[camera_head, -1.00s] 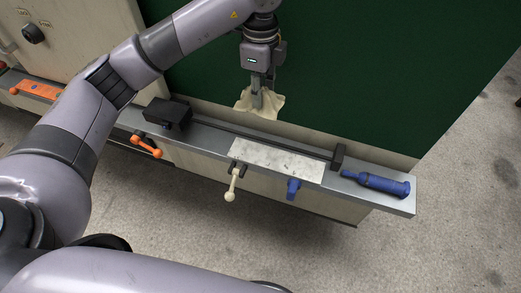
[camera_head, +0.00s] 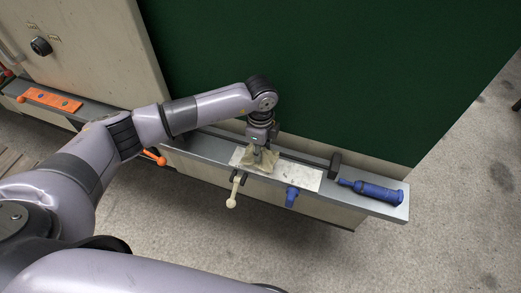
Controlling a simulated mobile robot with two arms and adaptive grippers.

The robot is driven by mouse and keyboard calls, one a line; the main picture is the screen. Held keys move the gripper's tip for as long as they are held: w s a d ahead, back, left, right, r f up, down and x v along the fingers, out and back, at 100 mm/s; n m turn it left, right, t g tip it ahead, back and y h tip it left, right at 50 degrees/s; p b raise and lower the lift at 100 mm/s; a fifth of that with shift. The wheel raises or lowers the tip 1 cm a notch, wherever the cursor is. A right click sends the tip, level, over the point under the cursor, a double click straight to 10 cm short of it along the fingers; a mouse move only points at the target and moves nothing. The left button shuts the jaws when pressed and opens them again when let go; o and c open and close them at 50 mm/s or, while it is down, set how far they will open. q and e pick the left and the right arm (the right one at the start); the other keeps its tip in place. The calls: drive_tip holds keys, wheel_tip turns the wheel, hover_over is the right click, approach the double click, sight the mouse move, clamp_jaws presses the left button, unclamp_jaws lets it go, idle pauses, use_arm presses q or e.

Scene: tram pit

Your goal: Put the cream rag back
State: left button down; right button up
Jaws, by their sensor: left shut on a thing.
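The cream rag (camera_head: 266,163) is crumpled in my left gripper (camera_head: 259,157), which is shut on it. The gripper points down over the left part of a pale, speckled rectangular plate (camera_head: 303,177) on the grey ledge. The rag is at the plate's surface or just above it; I cannot tell whether it touches. My left arm comes in from the left and hides part of the ledge. My right gripper is not in view.
A blue bottle-shaped tool (camera_head: 376,192) lies at the ledge's (camera_head: 212,148) right end. Below the plate's front edge are a cream-knobbed lever (camera_head: 234,190) and a blue knob (camera_head: 291,196). A dark block (camera_head: 335,164) stands right of the plate. An orange strip (camera_head: 52,99) lies far left.

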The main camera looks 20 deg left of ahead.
use_arm(q)
drive_tip(key=shift+f, duration=0.65)
drive_tip(key=shift+f, duration=0.1)
drive_tip(key=shift+f, duration=0.3)
drive_tip(key=c, duration=1.3)
unclamp_jaws()
drive_tip(key=shift+r, duration=0.1)
